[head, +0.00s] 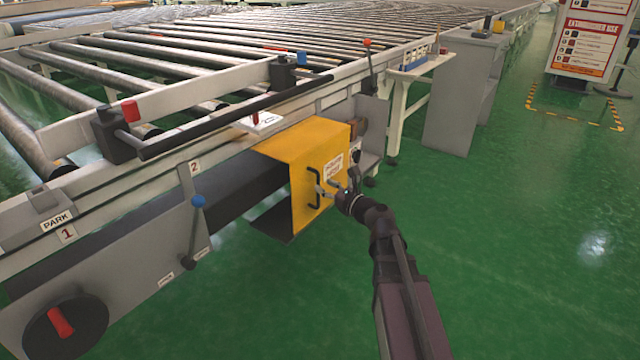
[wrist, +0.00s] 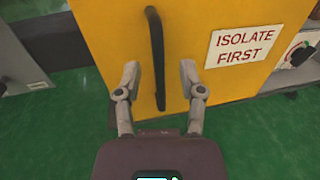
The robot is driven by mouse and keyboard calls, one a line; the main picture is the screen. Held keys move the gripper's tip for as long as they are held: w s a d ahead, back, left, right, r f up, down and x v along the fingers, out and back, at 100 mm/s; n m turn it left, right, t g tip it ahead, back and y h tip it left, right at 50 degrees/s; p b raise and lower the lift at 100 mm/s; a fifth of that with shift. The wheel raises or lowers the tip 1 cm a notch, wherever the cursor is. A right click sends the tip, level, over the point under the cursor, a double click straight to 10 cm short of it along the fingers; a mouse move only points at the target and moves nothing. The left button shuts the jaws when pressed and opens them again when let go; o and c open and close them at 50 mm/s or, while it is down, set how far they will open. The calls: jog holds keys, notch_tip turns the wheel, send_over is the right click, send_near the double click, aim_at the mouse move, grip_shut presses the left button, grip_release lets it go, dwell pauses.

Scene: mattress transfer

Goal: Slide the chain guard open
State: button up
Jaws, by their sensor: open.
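The chain guard (head: 300,165) is a yellow box-shaped cover on the side of the roller conveyor, with a label reading "ISOLATE FIRST". It also fills the top of the wrist view (wrist: 115,45). A black bar handle (head: 313,188) stands upright on its front face; it also shows in the wrist view (wrist: 156,55). My gripper (head: 325,188) is in front of the guard. In the wrist view my gripper (wrist: 160,75) is open, its fingers on either side of the handle's lower part. I cannot tell whether either finger touches the handle.
A dark rail (head: 225,188) runs left from the guard along the conveyor frame (head: 90,215). The green floor (head: 520,230) at right is clear.

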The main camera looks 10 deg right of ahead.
jog(key=v, duration=0.8)
jog(key=shift+s+d, duration=0.15)
jog(key=shift+d, duration=0.05)
jog(key=s+a+f+n+g+h+p, duration=0.1)
jog(key=s+a+f+n+g+p, duration=0.2)
jog(key=n, duration=0.5)
jog(key=s+a+n+g+p, duration=0.3)
jog(key=a+n+g+p, duration=0.15)
jog(key=n+g, duration=0.2)
jog(key=s+d+n+g+h+p, duration=0.55)
jog(key=s+n+h+p, duration=0.3)
jog(key=n, duration=0.65)
notch_tip(320, 180, up, 38)
jog(key=p, duration=3.7)
jog(key=shift+w+a+f+h, duration=0.1)
jog(key=shift+w+f+h, duration=0.05)
jog(key=shift+h, duration=0.1)
